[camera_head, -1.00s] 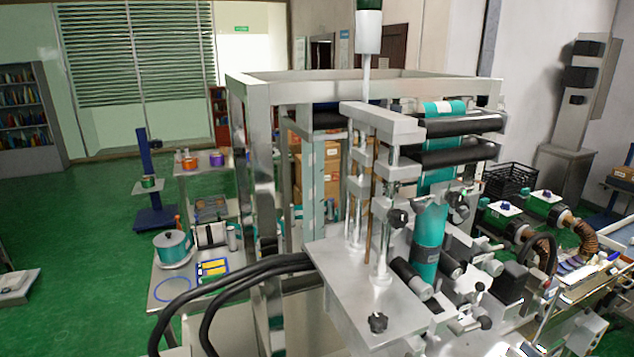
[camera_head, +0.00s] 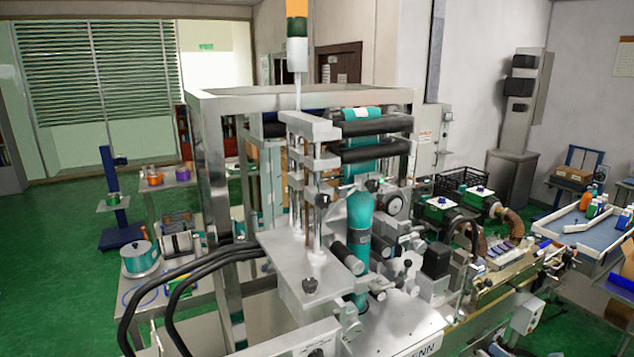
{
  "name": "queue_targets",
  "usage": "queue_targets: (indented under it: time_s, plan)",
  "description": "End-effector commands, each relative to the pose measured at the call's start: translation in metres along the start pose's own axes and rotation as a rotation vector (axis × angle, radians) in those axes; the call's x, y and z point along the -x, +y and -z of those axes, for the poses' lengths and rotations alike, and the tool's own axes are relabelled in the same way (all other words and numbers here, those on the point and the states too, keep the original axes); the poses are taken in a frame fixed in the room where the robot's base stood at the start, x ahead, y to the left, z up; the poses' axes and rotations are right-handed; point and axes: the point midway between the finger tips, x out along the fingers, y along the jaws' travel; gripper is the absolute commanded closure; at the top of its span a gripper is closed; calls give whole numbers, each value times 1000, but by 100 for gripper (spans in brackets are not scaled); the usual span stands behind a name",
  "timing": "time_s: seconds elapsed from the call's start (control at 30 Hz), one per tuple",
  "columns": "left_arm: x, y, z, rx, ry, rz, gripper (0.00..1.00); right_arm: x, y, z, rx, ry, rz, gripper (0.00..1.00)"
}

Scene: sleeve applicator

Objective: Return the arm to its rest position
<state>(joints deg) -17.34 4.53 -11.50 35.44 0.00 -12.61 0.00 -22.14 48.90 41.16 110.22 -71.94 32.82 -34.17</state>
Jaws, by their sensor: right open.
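The sleeve applicator stands in the middle, a metal frame (camera_head: 212,170) with black rollers (camera_head: 378,126) and a teal sleeve film (camera_head: 358,222) running down through it. A flat metal plate (camera_head: 290,262) with a black knob juts out at its front. My right gripper (camera_head: 497,348) shows only in small part at the bottom edge, right of the machine's front. It is open, and I see nothing held in it. Most of my right arm is out of view. My left gripper is not in view.
Black hoses (camera_head: 185,285) curve out at the machine's left. A conveyor (camera_head: 510,278) runs along the right, with green motor units (camera_head: 440,208) behind it. A tray table with bottles (camera_head: 590,225) stands at far right. Green floor (camera_head: 60,270) is open at left.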

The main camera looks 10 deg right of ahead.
Motion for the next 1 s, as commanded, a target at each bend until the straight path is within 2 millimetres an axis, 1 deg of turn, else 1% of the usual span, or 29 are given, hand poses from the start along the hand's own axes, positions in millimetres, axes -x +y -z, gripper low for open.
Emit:
queue_targets:
  time_s: [0.07, 0.17, 0.37, 0.47, 0.57, 0.67, 0.77, 0.83, 0.87, 0.9, 0.93, 0.97, 1.0]
  plan:
    - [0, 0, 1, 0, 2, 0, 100, 0, -1, 0, -1, -1, 0, 51]
    - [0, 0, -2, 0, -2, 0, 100, -2, 4, 5, -82, -52, 3, 51]
    - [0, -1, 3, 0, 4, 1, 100, -5, 13, 13, -263, -163, 22, 51]
    - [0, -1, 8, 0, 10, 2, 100, -4, 17, 21, -395, -233, 43, 51]
    - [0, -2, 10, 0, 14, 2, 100, -3, 19, 33, -562, -314, 79, 51]
    - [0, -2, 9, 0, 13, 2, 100, 2, 18, 52, -768, -403, 137, 51]
    - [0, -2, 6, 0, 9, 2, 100, 10, 18, 86, -1037, -498, 233, 51]
    - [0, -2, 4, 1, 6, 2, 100, 19, 21, 124, -1276, -567, 344, 51]
    - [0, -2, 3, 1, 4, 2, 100, 24, 24, 145, -1391, -594, 408, 51]
    - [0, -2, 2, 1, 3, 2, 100, 32, 32, 177, -1549, -625, 508, 51]
    - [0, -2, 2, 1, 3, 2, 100, 38, 41, 200, -1658, -640, 584, 51]
    - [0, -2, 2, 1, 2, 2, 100, 44, 51, 222, -1756, -650, 659, 51]
    - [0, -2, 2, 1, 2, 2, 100, 51, 66, 250, -1872, -654, 763, 51]
